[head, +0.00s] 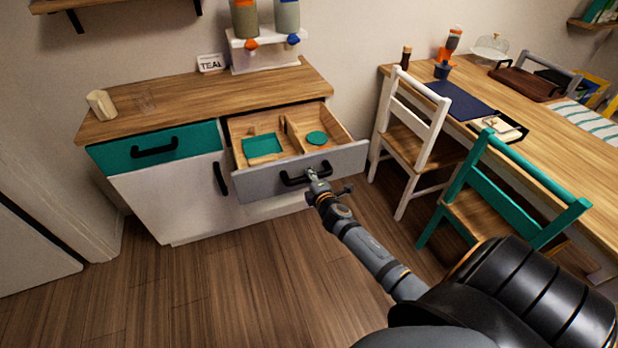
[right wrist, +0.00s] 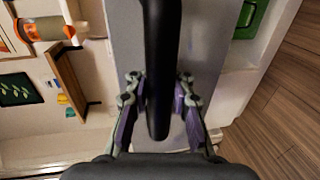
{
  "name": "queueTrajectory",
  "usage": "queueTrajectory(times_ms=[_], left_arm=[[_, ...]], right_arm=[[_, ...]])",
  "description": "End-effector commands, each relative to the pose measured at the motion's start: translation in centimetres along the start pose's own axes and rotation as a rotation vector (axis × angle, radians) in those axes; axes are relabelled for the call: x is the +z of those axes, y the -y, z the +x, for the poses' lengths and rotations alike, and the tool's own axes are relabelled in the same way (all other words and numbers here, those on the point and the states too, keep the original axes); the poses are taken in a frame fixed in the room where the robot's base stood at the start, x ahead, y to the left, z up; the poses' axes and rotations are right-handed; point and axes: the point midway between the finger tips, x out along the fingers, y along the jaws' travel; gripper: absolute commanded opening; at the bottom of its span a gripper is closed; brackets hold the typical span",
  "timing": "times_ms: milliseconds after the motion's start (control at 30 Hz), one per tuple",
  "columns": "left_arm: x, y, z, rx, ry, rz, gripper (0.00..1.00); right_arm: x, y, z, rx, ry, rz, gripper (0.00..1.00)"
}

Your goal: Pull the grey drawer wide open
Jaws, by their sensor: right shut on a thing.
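The grey drawer (head: 258,185) is pulled out of the cabinet's right half, and its wooden inside shows. Inside lie a teal square piece (head: 263,145) and a teal round piece (head: 317,138), with wooden dividers. My right gripper (head: 314,178) is at the drawer's black handle (head: 292,181), at the handle's right part. In the right wrist view the fingers (right wrist: 160,108) are on both sides of the black handle bar (right wrist: 160,60), in front of the grey drawer front (right wrist: 200,40). My left gripper is not in view.
The teal drawer (head: 125,151) beside it is shut. The wooden floor in front of the cabinet (head: 220,280) is clear.

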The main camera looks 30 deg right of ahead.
Motion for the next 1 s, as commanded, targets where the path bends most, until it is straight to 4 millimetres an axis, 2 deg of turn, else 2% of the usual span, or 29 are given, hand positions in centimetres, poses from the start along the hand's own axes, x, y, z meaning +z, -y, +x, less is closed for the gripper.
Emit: queueTrajectory(times_ms=[500, 533, 667, 700, 1000], left_arm=[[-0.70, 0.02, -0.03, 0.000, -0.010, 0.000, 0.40], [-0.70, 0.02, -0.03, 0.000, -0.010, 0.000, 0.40], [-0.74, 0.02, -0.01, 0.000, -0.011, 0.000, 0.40], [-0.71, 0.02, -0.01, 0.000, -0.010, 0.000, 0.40], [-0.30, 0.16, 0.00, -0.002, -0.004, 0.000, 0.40]], right_arm=[[-0.03, 0.54, -0.28, -0.009, -0.001, 0.000, 0.00], [-0.02, 0.56, -0.28, -0.010, 0.000, 0.000, 0.26], [-0.02, 0.48, -0.23, -0.008, -0.001, 0.000, 0.44], [-0.03, 0.43, -0.22, -0.007, -0.001, 0.000, 0.47], [-0.03, 0.26, -0.37, -0.004, -0.001, -0.001, 0.47]])
